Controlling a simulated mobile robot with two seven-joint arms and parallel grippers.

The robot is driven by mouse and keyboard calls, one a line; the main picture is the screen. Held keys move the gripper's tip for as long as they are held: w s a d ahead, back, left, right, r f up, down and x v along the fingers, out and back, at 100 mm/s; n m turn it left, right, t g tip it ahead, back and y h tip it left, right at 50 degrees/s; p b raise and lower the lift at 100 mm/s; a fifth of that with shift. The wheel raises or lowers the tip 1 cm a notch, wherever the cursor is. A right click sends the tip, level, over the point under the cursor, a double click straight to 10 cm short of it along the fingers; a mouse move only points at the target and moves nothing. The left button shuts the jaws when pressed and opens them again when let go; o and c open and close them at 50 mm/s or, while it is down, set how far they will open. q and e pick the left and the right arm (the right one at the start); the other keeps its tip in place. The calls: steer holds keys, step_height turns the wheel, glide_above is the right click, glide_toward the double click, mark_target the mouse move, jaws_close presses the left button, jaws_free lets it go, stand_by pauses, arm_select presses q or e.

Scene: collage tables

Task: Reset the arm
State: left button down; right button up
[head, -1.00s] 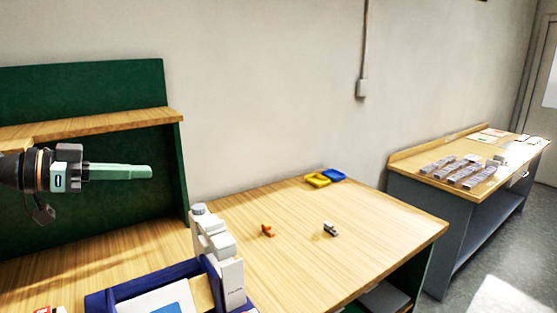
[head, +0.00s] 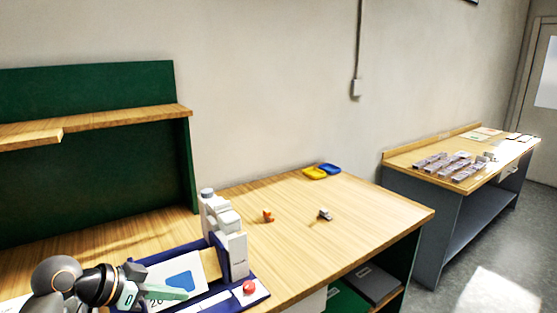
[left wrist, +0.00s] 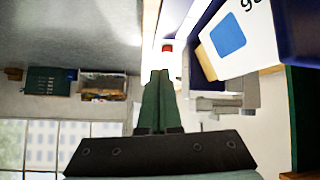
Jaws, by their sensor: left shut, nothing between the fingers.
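A white card with a blue shape (head: 182,280) lies in the tray, partly behind the gripper. It also shows in the left wrist view (left wrist: 228,36). My right gripper is in neither view.
A white device (head: 222,225) stands at the tray's back right. A red button (head: 249,287) is at its front right. An orange item (head: 268,216), a grey item (head: 325,214) and yellow (head: 314,173) and blue (head: 330,169) trays lie beyond. A green-backed shelf (head: 100,121) rises behind.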

arm_select(q)
steer(key=s+d+f+n+g+y, duration=0.1)
steer(key=s+d+f+y, duration=0.1)
steer(key=s+f, duration=0.6)
steer(key=s+a+f+n+g+y, duration=0.1)
steer(key=s+f+n+y, duration=0.2)
steer(key=s+f, duration=0.5)
steer(key=s+a+f+n+g+y, duration=0.1)
steer(key=s+a+f+n+y, duration=0.15)
steer(key=s, duration=0.95)
steer(key=w+d+f+t+h, duration=0.1)
steer(key=w+d+f+t, duration=0.1)
steer(key=f, duration=0.4)
steer(key=w+d+f+t+h+b, duration=0.1)
steer(key=w+d+f+t, duration=0.1)
steer(key=f, duration=0.5)
steer(key=shift+w+d+f+t, duration=0.2)
steer(key=shift+d+t, duration=0.4)
steer(key=shift+t, duration=0.2)
